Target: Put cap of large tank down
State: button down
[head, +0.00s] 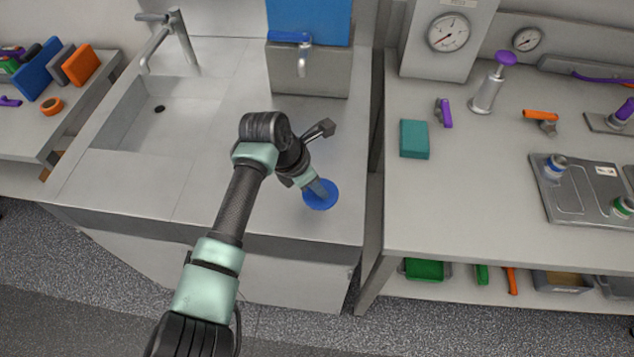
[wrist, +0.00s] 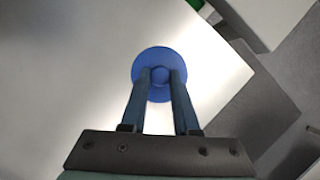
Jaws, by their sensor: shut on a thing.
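The cap is a round blue disc (head: 320,195) with a small knob at its centre. In the wrist view the cap (wrist: 158,58) lies between my two fingertips, which are closed on its knob. My gripper (head: 318,188) points down at the front right part of the sink counter. The cap is at or just above the counter surface; I cannot tell whether it touches. The large tank (head: 309,22) is blue, stands on a grey block at the back of the counter, and its top is out of view.
The sink basin (head: 160,110) is to the left. The counter (head: 270,215) around the cap is clear. A gap separates it from the right bench (head: 450,210), which holds a teal block (head: 414,139) and a gauge (head: 448,33).

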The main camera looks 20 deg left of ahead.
jog(key=shift+f, duration=0.1)
jog(key=shift+f, duration=0.1)
jog(key=c, duration=0.7)
grip_release()
jog(key=shift+o, duration=0.2)
